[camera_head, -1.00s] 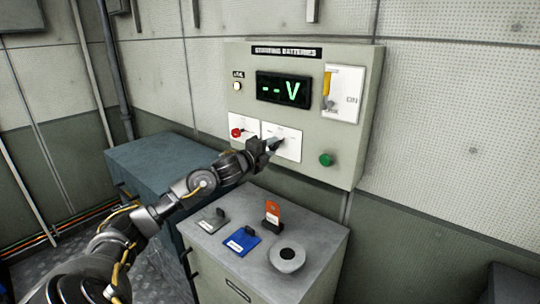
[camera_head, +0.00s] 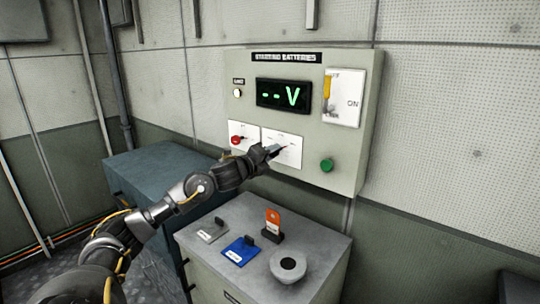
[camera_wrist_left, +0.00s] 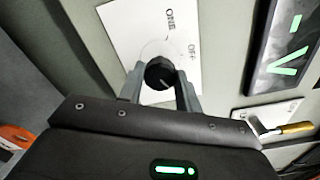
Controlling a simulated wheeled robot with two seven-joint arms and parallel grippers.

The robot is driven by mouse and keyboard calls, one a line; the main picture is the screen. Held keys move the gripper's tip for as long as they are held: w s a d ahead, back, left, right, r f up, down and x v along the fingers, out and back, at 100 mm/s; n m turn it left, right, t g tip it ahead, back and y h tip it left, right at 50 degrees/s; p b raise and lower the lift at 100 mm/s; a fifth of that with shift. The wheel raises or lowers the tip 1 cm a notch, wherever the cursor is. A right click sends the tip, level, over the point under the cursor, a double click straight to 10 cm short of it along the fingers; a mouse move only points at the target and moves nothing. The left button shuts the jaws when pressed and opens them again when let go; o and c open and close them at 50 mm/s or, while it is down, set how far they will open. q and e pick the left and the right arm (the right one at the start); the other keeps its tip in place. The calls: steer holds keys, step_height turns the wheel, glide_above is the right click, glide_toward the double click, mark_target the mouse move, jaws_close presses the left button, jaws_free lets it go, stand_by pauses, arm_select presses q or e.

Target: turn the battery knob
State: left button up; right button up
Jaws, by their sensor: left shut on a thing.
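The battery panel (camera_head: 240,75), labelled STARTING BATTERIES, is on the wall in the head view. The battery knob (camera_wrist_left: 160,73) is black and round. It sits on a white plate (camera_head: 290,162) marked ONE and OFF in the left wrist view. My left gripper (camera_head: 276,150) is at this plate, and in the left wrist view its two grey fingers (camera_wrist_left: 160,82) are on either side of the knob, shut on it. In the head view the gripper hides most of the knob. My right gripper is not in view.
A red knob (camera_head: 236,140) is left of the plate, and a green button (camera_head: 326,165) is right. A yellow-handled switch (camera_head: 328,88) and a display (camera_head: 284,95) reading "--V" are above. Below, a grey cabinet (camera_head: 215,215) holds several small items, including a blue one (camera_head: 241,249).

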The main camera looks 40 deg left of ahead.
arm_select(q)
steer(key=o, duration=0.9)
steer(key=shift+o, duration=0.5)
steer(key=s, duration=0.1)
steer(key=s+b, duration=0.1)
steer(key=s, duration=0.2)
steer(key=shift+s+f+b, duration=0.3)
steer(key=shift+b, duration=0.1)
steer(key=b, duration=0.2)
glide_toward(271, 155)
steer(key=shift+s+d+r+b, duration=0.15)
steer(key=shift+s+r+b, duration=0.2)
steer(key=shift+s, duration=0.3)
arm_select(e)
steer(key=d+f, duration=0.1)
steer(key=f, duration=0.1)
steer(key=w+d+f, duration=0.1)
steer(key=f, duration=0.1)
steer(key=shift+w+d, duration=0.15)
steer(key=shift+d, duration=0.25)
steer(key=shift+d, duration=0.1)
